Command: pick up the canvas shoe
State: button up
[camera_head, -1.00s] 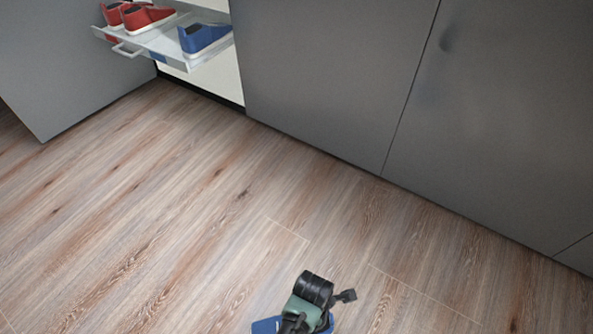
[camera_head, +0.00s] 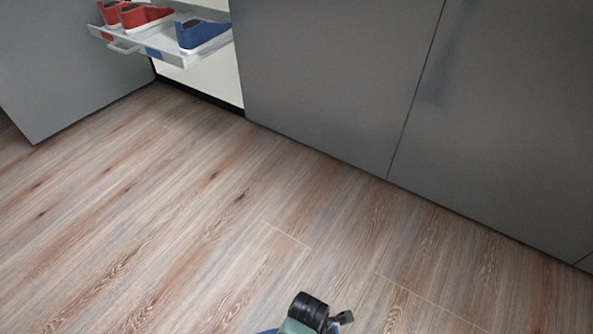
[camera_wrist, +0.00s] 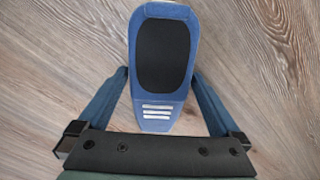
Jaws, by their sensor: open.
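A blue canvas shoe (camera_wrist: 160,104) with a dark opening and pale lace stripes lies on the wood floor in the wrist view, seen from above. My gripper (camera_wrist: 161,76) is open, with one finger on each side of the shoe. Small gaps seem to show between the fingers and the shoe; I cannot tell whether either touches. In the head view only part of my arm's end shows at the bottom edge, and its fingers are not clearly visible there.
A pulled-out white shoe tray (camera_head: 165,48) at the upper left holds red shoes (camera_head: 143,16) and another blue shoe (camera_head: 203,34). Grey cabinet doors (camera_head: 335,80) line the back. The wood floor (camera_head: 150,210) is clear in between.

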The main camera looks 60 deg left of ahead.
jog(key=c, duration=1.4)
jog(key=shift+r, duration=0.1)
jog(key=shift+c, duration=0.2)
jog(key=shift+r, duration=0.1)
